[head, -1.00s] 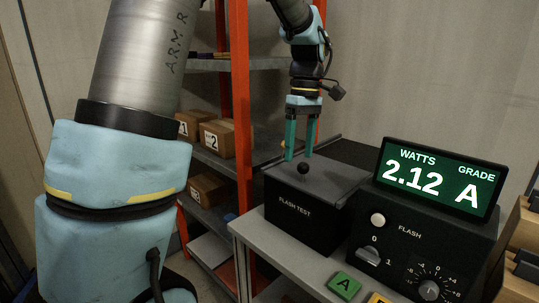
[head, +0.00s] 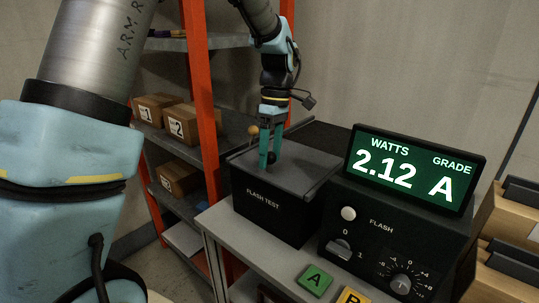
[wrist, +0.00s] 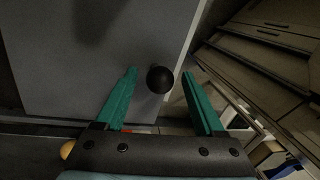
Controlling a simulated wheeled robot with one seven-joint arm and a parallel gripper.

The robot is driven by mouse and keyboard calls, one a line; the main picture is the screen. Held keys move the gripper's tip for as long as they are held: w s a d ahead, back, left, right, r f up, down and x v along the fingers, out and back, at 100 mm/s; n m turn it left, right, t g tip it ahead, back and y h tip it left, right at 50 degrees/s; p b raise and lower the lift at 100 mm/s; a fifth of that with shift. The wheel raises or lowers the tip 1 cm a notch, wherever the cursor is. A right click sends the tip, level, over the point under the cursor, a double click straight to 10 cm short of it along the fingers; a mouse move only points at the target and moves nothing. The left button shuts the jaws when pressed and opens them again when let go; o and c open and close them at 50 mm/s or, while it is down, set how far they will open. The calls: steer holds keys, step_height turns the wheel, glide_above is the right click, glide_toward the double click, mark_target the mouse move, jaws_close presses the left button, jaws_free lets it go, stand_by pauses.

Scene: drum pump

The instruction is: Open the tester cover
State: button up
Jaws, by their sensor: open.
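The tester is a black box marked FLASH TEST (head: 265,210), and its dark grey cover (head: 300,168) lies flat and closed on top. A round black knob on the cover shows at my fingertips in the head view, and as a black ball (wrist: 160,79) in the wrist view. My gripper (head: 269,160) points down over the cover's front left part. In the wrist view my gripper (wrist: 160,76) is open, with one green finger on each side of the knob. Whether a finger touches the knob cannot be told.
A display (head: 412,170) reading 2.12 watts, grade A, stands right of the tester, above a flash control panel (head: 385,245). A green A block (head: 315,280) lies in front. A shelf with an orange post (head: 203,100) and numbered boxes (head: 182,125) stands left.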

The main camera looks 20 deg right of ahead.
steer(key=shift+a+f, duration=0.1)
steer(key=shift+f, duration=0.45)
steer(key=shift+s, duration=0.1)
jaws_close()
stand_by(1.0)
